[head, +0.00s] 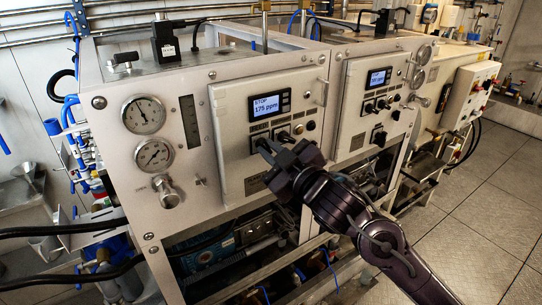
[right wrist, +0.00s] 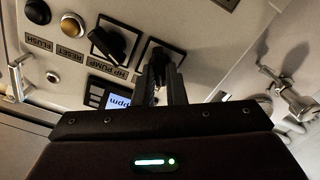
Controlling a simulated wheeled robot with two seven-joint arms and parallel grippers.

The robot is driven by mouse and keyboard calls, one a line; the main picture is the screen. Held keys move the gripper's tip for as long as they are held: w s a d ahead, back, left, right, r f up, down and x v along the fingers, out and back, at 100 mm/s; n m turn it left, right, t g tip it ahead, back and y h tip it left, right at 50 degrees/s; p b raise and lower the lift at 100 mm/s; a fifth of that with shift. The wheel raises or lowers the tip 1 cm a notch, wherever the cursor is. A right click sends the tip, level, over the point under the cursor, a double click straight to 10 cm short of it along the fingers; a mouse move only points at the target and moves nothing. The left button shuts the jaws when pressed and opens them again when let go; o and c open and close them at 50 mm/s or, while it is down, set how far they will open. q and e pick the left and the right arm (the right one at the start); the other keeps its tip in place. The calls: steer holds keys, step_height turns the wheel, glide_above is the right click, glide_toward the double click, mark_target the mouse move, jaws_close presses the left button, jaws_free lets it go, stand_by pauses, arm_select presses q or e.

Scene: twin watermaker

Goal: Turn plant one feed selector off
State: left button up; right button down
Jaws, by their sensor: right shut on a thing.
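The plant one panel (head: 228,125) is the light control plate on the nearer cabinet, and its screen (head: 265,105) reads STOP and 175 ppm. My right gripper (head: 266,147) reaches the lower left of this panel. In the right wrist view its two fingers (right wrist: 162,75) are closed around the dark knob of a selector on a square plate (right wrist: 150,45). The fingers cover most of that knob and its label, so its setting is hard to read. The HP pump selector (right wrist: 108,42) stands beside it with its knob slanted. My left gripper is not in view.
A yellowish button (right wrist: 72,23) and a dark button (right wrist: 37,12) lie past the HP pump selector. Two gauges (head: 143,114) and a valve (head: 168,191) are left of the panel. A second similar panel (head: 370,110) stands to the right. Floor is open at the right.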

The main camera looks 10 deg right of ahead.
steer(key=n+b, duration=0.3)
steer(key=n, duration=0.2)
steer(key=shift+f+n, duration=0.1)
steer(key=shift+n, duration=0.3)
stand_by(0.4)
steer(key=c, duration=1.5)
jaws_free()
steer(key=shift+s+d, duration=0.2)
steer(key=shift+s, duration=0.3)
steer(key=b+v, duration=0.1)
steer(key=v, duration=0.5)
steer(key=shift+s, duration=0.4)
